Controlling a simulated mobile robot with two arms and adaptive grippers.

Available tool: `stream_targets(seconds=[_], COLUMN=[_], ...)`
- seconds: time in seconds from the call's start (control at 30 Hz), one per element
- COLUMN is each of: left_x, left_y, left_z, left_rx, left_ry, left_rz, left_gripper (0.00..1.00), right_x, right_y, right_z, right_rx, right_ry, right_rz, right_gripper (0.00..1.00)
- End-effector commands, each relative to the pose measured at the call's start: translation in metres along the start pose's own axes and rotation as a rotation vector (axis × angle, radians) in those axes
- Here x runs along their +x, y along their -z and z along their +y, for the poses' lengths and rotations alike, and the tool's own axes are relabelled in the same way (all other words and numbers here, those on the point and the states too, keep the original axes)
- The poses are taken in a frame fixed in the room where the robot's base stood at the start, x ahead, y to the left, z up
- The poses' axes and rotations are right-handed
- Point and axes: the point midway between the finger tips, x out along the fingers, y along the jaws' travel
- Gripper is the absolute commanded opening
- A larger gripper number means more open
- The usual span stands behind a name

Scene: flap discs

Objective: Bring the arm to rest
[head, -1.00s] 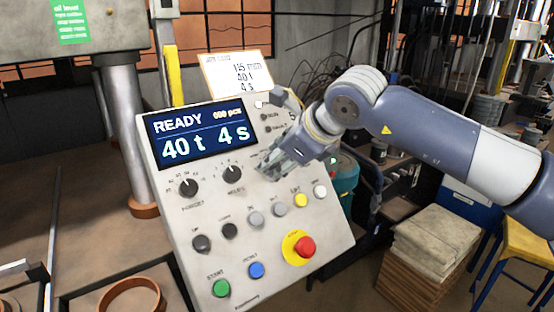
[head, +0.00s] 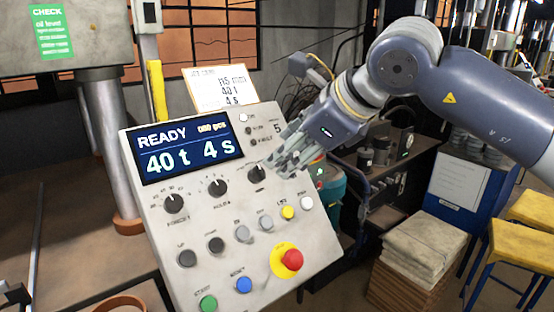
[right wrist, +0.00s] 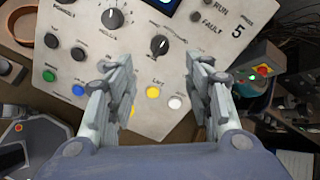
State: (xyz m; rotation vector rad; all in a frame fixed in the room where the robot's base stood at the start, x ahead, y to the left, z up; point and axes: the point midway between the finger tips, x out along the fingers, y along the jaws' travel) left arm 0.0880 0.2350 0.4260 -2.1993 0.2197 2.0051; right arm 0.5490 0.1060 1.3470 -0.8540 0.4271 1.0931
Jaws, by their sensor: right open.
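My right arm comes in from the right in the head view. Its gripper (head: 283,158) is in front of the upper right of the grey control panel (head: 155,225). In the right wrist view the gripper (right wrist: 165,90) is open and empty, with its two fingers apart over the panel. A black knob (right wrist: 159,46) and a yellow button (right wrist: 153,92) show between the fingers. In the head view that knob (head: 257,174) is just below the fingertips. I cannot tell whether they touch it. The panel screen (head: 187,148) reads READY, 40 t, 4 s.
A red stop button (head: 291,260) on a yellow ring is low on the panel. A paper card (head: 222,88) stands behind its top edge. To the right are a stack of sacks (head: 424,245), yellow stools (head: 525,240) and a dark cart (head: 365,165).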

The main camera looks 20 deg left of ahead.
Motion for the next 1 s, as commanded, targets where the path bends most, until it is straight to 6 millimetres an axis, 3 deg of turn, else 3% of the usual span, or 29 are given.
stream_targets(seconds=[0.2, 0.53, 0.67, 0.77, 0.9, 1.0], left_x=[0.0, 0.0, 0.0, 0.0, 0.0, 0.0], left_y=[0.0, 0.0, 0.0, 0.0, 0.001, 0.001], left_z=[0.0, 0.001, 0.001, 0.001, 0.001, 0.001], left_rx=[0.0, 0.0, 0.0, 0.0, 0.0, 0.0], left_ry=[0.0, -0.001, -0.001, -0.001, -0.001, -0.001], left_rz=[0.0, 0.0, 0.0, 0.0, 0.0, 0.0], left_gripper=[0.0, 0.0, 0.0, 0.0, 0.0, 0.0], right_x=[-0.012, -0.007, 0.01, 0.018, 0.003, -0.018], right_y=[0.0, -0.002, -0.019, -0.043, -0.076, -0.092], right_z=[0.0, 0.007, 0.04, 0.077, 0.11, 0.114], right_rx=[0.0, 0.008, 0.062, 0.158, 0.363, 0.544], right_ry=[-0.001, -0.025, -0.143, -0.289, -0.485, -0.601], right_rz=[0.0, -0.024, -0.159, -0.343, -0.632, -0.829], right_gripper=[0.47, 0.47, 0.47, 0.47, 0.47, 0.47])
